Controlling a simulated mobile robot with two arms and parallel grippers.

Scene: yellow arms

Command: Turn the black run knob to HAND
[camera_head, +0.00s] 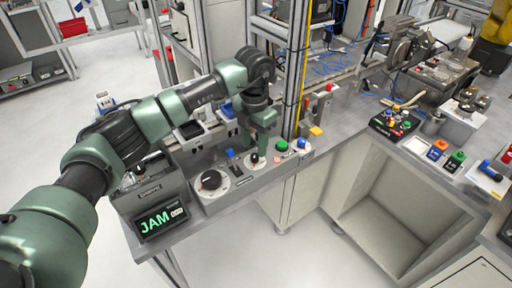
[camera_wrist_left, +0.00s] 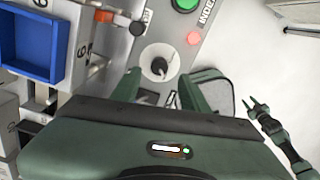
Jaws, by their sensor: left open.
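A small black knob with a pale pointer mark sits on a white round dial in the left wrist view (camera_wrist_left: 159,67); it also shows on the grey panel in the head view (camera_head: 254,160). Its label is not readable. My left gripper (camera_head: 260,148) is open and points down over this knob. In the left wrist view its fingers (camera_wrist_left: 157,86) stand on either side, just short of the knob, with nothing between them that I can see touching. My right gripper (camera_wrist_left: 256,105) shows small, open and away from the panel.
A display reading JAM (camera_head: 161,221) stands at the panel's left end. A blue bin (camera_wrist_left: 32,45) is nearby.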

